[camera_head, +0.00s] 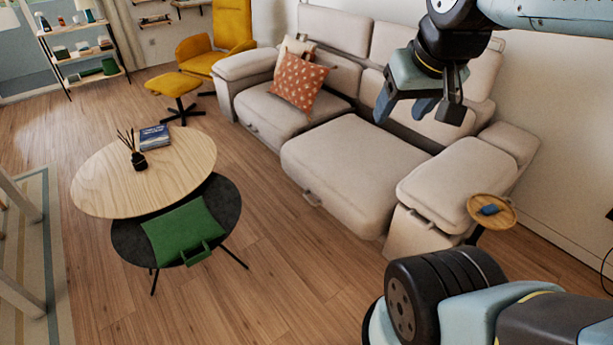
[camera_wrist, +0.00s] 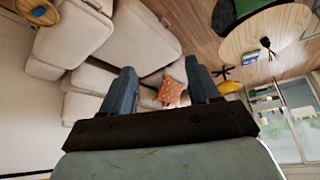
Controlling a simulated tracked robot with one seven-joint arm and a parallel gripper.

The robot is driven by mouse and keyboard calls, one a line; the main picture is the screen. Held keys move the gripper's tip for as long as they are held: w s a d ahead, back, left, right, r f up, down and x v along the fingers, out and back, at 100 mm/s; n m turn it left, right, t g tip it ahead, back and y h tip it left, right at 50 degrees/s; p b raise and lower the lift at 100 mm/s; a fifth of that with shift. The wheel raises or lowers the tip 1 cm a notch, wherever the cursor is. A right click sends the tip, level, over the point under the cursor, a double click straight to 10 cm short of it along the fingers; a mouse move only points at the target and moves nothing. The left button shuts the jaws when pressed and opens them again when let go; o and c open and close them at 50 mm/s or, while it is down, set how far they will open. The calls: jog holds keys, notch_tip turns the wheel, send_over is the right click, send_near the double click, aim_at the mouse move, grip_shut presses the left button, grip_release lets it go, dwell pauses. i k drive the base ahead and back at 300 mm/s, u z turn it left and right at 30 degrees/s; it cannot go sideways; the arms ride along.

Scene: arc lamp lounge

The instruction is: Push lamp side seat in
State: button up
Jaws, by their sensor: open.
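The beige sofa has a cushioned left seat (camera_head: 285,108), a middle seat (camera_head: 350,160) and a right seat (camera_head: 455,185), each with a front handle. The middle and right seats stick out; the right one reaches well past the right armrest (camera_head: 512,140). No lamp is clearly in view, so I cannot tell which seat is lamp side. My gripper (camera_head: 425,108) is open and empty, raised over the sofa near its backrests, touching nothing. The wrist view shows its spread fingers (camera_wrist: 161,88), with the right seat (camera_wrist: 72,35) and middle seat (camera_wrist: 140,45) beyond.
A small round side table (camera_head: 478,208) with a blue item stands beside the right seat. A wooden coffee table (camera_head: 100,185) and lower black table (camera_head: 130,240) with a green cushion (camera_head: 180,230) stand left. Bare floor (camera_head: 290,260) lies before the sofa. A yellow footstool (camera_head: 172,85) is farther back.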

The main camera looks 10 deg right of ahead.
aim_at(354, 167)
jog(key=z, duration=0.3)
jog(key=i, duration=1.25)
jog(key=u, duration=0.5)
